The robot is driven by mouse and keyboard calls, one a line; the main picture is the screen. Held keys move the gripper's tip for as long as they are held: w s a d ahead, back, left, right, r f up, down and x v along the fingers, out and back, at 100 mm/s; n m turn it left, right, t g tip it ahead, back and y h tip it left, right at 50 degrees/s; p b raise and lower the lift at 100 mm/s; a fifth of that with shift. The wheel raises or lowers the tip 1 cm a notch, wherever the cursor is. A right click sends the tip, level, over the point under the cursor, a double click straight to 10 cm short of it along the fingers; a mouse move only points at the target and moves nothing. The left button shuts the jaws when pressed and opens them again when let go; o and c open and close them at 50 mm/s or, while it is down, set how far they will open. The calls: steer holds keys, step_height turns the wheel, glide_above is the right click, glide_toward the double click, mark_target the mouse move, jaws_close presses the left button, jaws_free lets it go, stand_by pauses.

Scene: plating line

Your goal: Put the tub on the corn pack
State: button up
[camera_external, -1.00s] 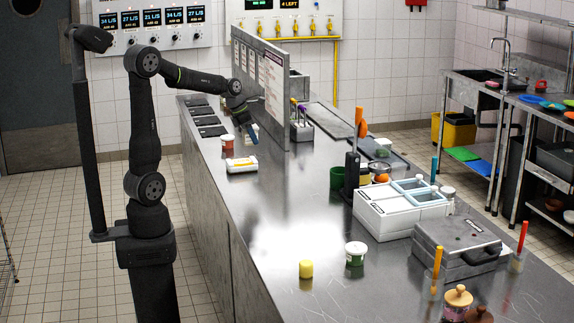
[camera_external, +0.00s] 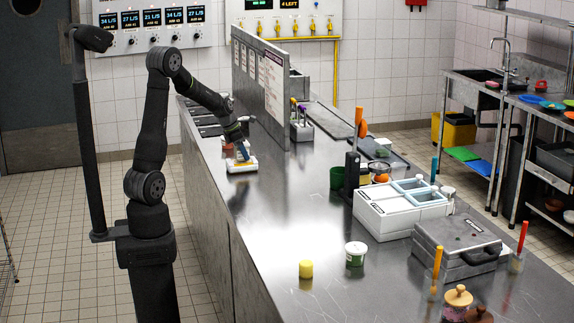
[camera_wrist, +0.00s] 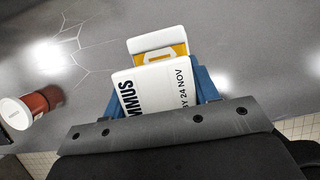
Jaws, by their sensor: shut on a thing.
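My gripper (camera_external: 243,152) has blue fingers and is shut on a white tub (camera_wrist: 150,88) lettered "MMUS" and "BY 24 NOV". A finger lies along each side of the tub in the wrist view. The corn pack (camera_external: 241,168), white with a yellow label, lies flat on the counter below my gripper. In the wrist view the corn pack (camera_wrist: 158,41) shows just past the tub, which hides its nearer part. I cannot tell whether the tub touches the pack. In the external view my gripper mostly hides the tub.
A red-brown jar with a white lid (camera_wrist: 22,108) stands left of the pack in the wrist view. An upright panel (camera_external: 262,85) is close behind my gripper. A white and green container (camera_external: 355,252) and a yellow piece (camera_external: 306,269) stand nearer; the counter between is clear.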

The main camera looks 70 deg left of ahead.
steer(key=shift+f, duration=0.25)
steer(key=o, duration=1.1)
steer(key=v, duration=1.2)
steer(key=shift+r, duration=0.1)
